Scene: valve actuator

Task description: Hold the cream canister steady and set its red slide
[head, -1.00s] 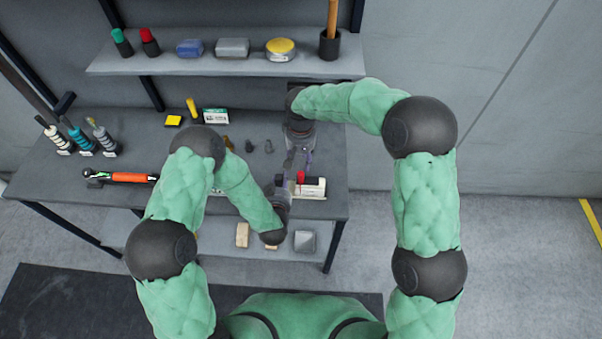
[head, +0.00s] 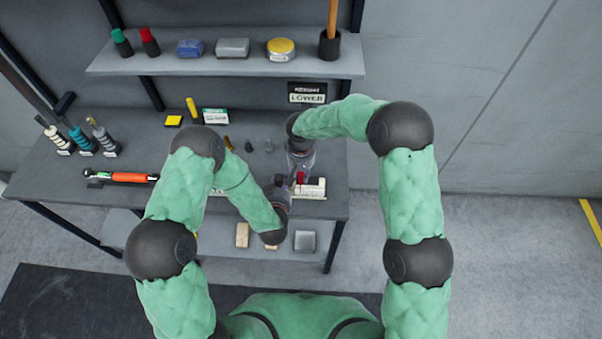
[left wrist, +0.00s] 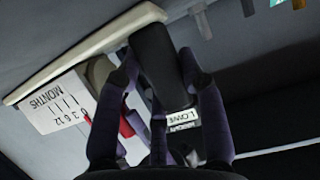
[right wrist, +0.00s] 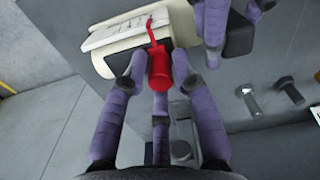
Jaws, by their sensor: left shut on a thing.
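The cream canister (head: 316,187) lies on its side at the right front of the bench, with a dark end at its left. My left gripper (head: 284,187) is shut on that dark end, which shows between its fingers in the left wrist view (left wrist: 158,65). The red slide (head: 301,178) stands up from the canister; in the right wrist view (right wrist: 159,68) it is a red knob on a thin stem. My right gripper (right wrist: 158,72) is open, its fingers on either side of the knob with narrow gaps.
A sign reading "HEIGHT LOWER" (head: 307,93) stands behind the bench. A torque-style tool with an orange handle (head: 130,177) and several upright tools (head: 82,139) are at the left. Small dark pegs (head: 249,146) stand close behind my left arm. A shelf (head: 225,65) spans the back.

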